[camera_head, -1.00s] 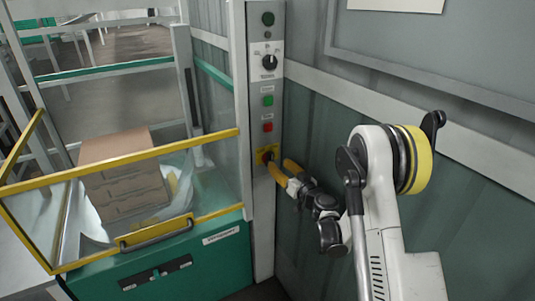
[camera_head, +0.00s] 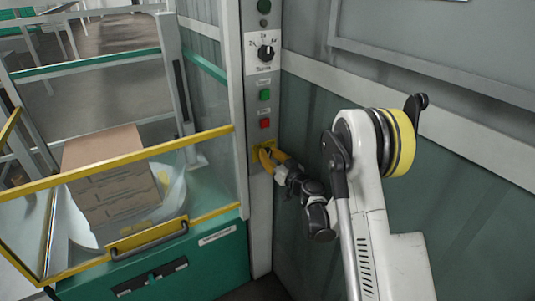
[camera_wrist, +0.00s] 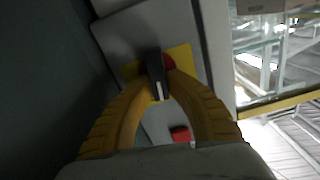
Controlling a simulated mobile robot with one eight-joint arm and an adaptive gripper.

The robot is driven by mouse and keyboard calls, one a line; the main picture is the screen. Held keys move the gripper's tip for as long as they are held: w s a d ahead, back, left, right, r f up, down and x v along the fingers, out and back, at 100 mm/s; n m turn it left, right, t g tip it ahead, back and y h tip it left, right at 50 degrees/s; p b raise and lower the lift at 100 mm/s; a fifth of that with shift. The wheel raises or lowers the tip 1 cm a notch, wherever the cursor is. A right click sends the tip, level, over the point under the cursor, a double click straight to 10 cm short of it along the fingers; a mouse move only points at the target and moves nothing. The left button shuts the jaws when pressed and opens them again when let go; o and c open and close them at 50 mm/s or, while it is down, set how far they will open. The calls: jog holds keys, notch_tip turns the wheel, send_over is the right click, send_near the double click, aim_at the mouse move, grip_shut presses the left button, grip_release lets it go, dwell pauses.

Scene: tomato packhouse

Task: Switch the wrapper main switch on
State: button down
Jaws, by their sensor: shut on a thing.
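The wrapper main switch (camera_head: 255,160) is at the low end of the grey control column, on a yellow plate. My gripper (camera_head: 268,153) reaches it from the right, its yellow fingers shut on the switch handle. In the wrist view, the yellow fingertips (camera_wrist: 160,84) close around the handle of the main switch (camera_wrist: 155,66), a dark bar with red beside it on the yellow plate. In the head view the fingers cover most of the handle, and I cannot tell its position mark.
Above the switch are a red button (camera_head: 265,124), a green button (camera_head: 264,95) and a black selector knob (camera_head: 266,52). Left stands the wrapper's yellow-framed clear guard (camera_head: 130,160) with a cardboard box (camera_head: 112,180) behind it. A grey-green wall (camera_head: 460,180) is close on the right.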

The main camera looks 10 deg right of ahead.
jog(key=m, duration=0.4)
jog(key=shift+w+d+m, duration=0.15)
jog(key=shift+d+m, duration=0.1)
jog(key=shift+m, duration=0.05)
jog(key=shift+f, duration=0.1)
jog(key=c, duration=1.3)
grip_release()
jog(key=shift+c, duration=0.2)
